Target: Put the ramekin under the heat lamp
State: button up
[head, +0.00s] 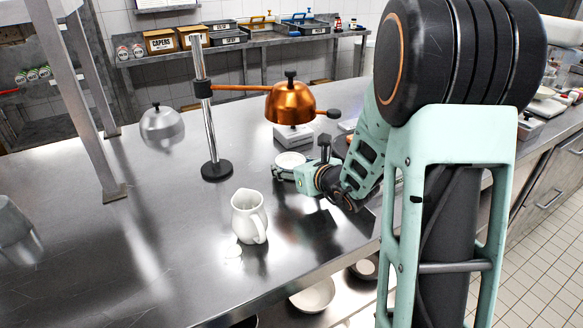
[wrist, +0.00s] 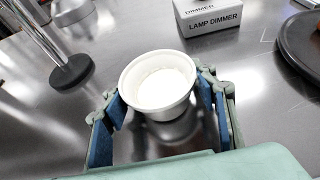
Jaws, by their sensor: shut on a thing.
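The white ramekin (wrist: 158,84) sits between the two blue-padded fingers of my gripper (wrist: 160,108) in the wrist view. My gripper is shut on it, and its open top faces up. In the head view the ramekin (head: 290,160) is at my gripper (head: 290,173), below the copper heat lamp (head: 290,102). The lamp hangs from an arm on a chrome post with a round black base (head: 217,170). I cannot tell whether the ramekin touches the counter.
A white pitcher (head: 248,216) stands on the steel counter (head: 150,240), nearer than the post. A lamp dimmer box (wrist: 208,16) is behind the ramekin. A dark round board (wrist: 300,42) lies at the right. The counter left of the post is mostly clear.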

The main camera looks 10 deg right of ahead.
jog(key=shift+f, duration=0.1)
jog(key=o, duration=1.3)
jog(key=shift+s+d+r, duration=0.1)
jog(key=shift+s+r, duration=0.1)
jog(key=shift+r, duration=0.1)
jog(key=p+v, duration=0.1)
jog(key=v, duration=1)
jog(key=shift+s+r, duration=0.1)
jog(key=shift+s, duration=0.2)
